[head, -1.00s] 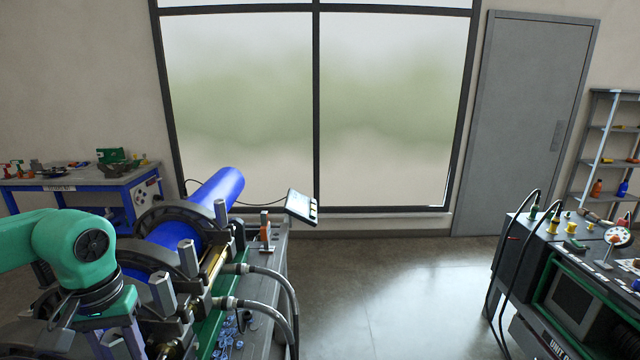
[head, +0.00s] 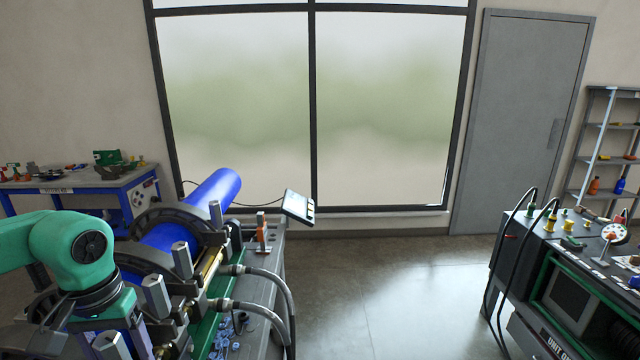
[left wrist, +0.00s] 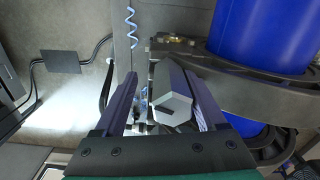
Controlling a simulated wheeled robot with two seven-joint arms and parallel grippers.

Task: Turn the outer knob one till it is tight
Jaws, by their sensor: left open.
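A grey hexagonal knob (left wrist: 172,98) stands between the two fingers of my left gripper (left wrist: 160,80) in the left wrist view. The fingers are apart, one on each side of the knob; the right finger is very close to it, and I cannot tell whether it touches. In the head view my left gripper (head: 118,338) is low at the left, by a grey knob top (head: 110,346) on the near clamp. More upright grey knobs stand along the clamps, one (head: 156,295) just right of the gripper. My right gripper is out of view.
A blue pipe (head: 214,193) lies in the dark ring clamps of the cart. Two grey hoses (head: 272,280) curve off its right side, and a tilted control screen (head: 297,206) stands behind. A unit (head: 545,290) stands at right; open floor (head: 390,290) lies between.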

